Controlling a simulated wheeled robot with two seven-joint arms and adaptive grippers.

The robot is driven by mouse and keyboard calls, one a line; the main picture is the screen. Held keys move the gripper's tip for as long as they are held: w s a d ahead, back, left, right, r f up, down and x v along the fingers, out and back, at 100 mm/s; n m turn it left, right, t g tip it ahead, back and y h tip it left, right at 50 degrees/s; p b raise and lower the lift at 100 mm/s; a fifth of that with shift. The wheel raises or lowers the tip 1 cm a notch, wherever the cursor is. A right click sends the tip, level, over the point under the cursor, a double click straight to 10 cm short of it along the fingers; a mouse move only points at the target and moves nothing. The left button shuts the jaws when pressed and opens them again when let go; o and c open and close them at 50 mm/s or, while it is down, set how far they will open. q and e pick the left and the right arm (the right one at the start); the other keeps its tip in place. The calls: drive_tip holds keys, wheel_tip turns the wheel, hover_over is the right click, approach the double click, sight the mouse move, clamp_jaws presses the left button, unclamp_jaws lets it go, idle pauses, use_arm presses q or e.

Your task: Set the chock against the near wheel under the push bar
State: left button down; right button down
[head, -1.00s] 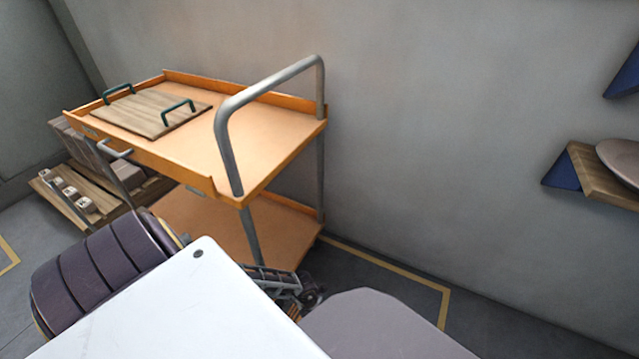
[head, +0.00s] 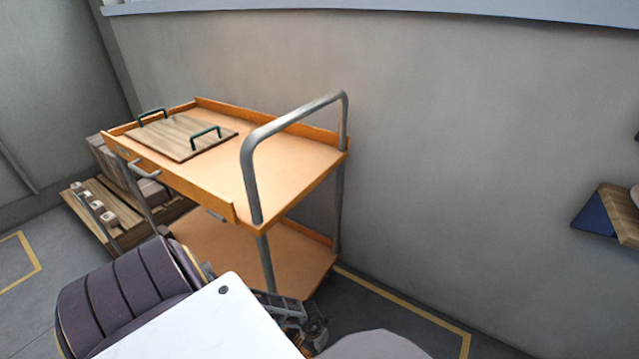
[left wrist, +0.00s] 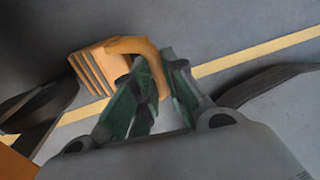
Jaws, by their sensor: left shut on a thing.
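The orange chock (left wrist: 98,68) has a ridged block and a curved handle (left wrist: 150,62) in the left wrist view. My left gripper (left wrist: 155,85) is shut on the handle with its green-padded fingers. In the head view my left gripper (head: 300,322) is low, near the cart's push-bar end; the chock cannot be made out there. The grey push bar (head: 290,122) rises from the orange cart (head: 195,195). A dark curved shape (left wrist: 38,105), possibly a wheel, is left of the chock, apart from it. The cart's wheels are hidden in the head view. My right gripper is not in view.
A wooden board with two green handles (head: 180,138) lies on the cart top. A low wooden platform (head: 95,215) with blocks stands behind left. The wall (head: 460,150) is close behind the cart. A shelf (head: 615,205) is at right. Yellow floor lines (head: 400,303) run beside the cart.

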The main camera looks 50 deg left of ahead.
use_arm(q)
drive_tip(key=shift+s+a, duration=0.2)
drive_tip(key=shift+a, duration=0.45)
drive_tip(key=c, duration=1.4)
unclamp_jaws()
drive_tip(key=shift+o, duration=0.2)
drive_tip(key=shift+r, duration=0.1)
drive_tip(key=shift+r, duration=0.1)
